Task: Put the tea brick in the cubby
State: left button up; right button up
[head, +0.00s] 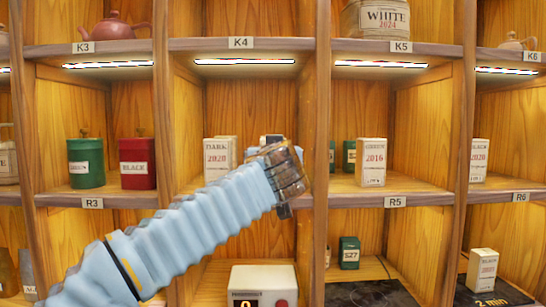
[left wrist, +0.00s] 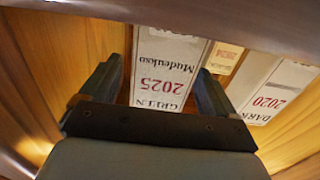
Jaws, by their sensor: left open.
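My left gripper (head: 279,170) reaches into the cubby between the K4 label and the row below, at its right side; the wrist hides most of the jaws. In the left wrist view the gripper (left wrist: 158,72) is open, one finger on each side of a pale tea brick marked GREEN 2025 (left wrist: 168,70). The brick's near end lies between the fingers; I cannot tell whether they touch it. In the head view this brick is hidden behind my wrist. A DARK 2020 tea brick (head: 217,156) stands left of my wrist and also shows in the left wrist view (left wrist: 270,92). My right gripper is not in view.
A smaller brick marked 2024 (left wrist: 222,57) stands beside the green one. Wooden dividers (head: 314,120) bound the cubby closely. Other cubbies hold green (head: 86,162) and red (head: 137,163) tins and a 2016 brick (head: 371,162). A white device (head: 262,284) stands below.

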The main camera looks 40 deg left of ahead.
pick_arm(q)
jog(key=v, duration=1.1)
jog(key=shift+s+d, duration=0.15)
jog(key=shift+s, duration=0.05)
